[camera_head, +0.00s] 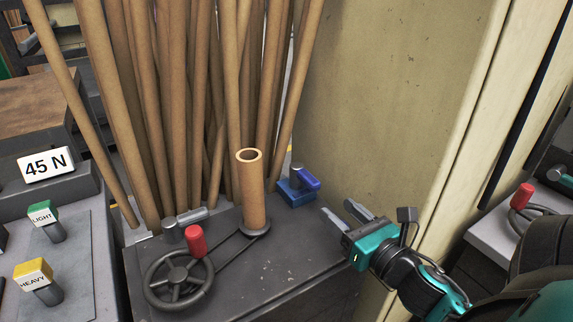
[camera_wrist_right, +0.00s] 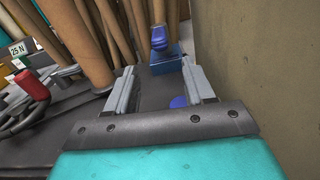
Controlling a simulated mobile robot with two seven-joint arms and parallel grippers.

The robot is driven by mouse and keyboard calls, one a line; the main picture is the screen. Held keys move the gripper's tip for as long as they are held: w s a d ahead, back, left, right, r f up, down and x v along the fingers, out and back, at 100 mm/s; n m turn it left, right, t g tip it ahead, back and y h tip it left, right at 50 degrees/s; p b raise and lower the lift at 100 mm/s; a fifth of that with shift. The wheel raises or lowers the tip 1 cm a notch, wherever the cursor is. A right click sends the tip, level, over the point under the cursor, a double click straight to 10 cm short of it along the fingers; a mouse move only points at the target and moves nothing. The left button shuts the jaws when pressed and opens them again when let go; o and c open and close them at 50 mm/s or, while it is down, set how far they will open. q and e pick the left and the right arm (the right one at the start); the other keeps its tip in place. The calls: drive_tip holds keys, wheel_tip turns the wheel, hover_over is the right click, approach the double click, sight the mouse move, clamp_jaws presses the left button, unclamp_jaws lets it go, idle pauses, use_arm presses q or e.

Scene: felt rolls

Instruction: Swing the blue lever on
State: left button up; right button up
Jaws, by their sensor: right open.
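The blue lever (camera_head: 308,179) sits on a blue block (camera_head: 294,194) at the back right corner of the dark grey bench. In the right wrist view the lever (camera_wrist_right: 159,38) stands ahead, beyond the fingertips, with its blue block (camera_wrist_right: 172,58) below it. My right gripper (camera_head: 337,207) is open and empty. It is to the right of the lever and a little nearer, apart from it. In the right wrist view a small blue patch (camera_wrist_right: 178,102) shows between the fingers; I cannot tell what it is. My left gripper is not in view.
A cardboard tube (camera_head: 251,190) stands upright on the bench (camera_head: 290,245), left of the lever. A handwheel with a red knob (camera_head: 195,240) is at the front left. Several long tubes (camera_head: 180,100) lean behind. A beige panel (camera_head: 385,110) rises close behind my right gripper.

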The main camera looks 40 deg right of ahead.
sight(306, 177)
drive_tip(key=shift+w+d+r+n, duration=0.1)
drive_tip(key=shift+w+r+n, duration=0.25)
drive_tip(key=shift+n, duration=0.05)
drive_tip(key=shift+w, duration=0.4)
drive_tip(key=w, duration=0.3)
drive_tip(key=w+d, duration=0.1)
drive_tip(key=w, duration=0.3)
drive_tip(key=w+p, duration=0.1)
drive_tip(key=w, duration=0.3)
drive_tip(key=shift+w+d, duration=0.15)
drive_tip(key=shift+w, duration=0.05)
clamp_jaws()
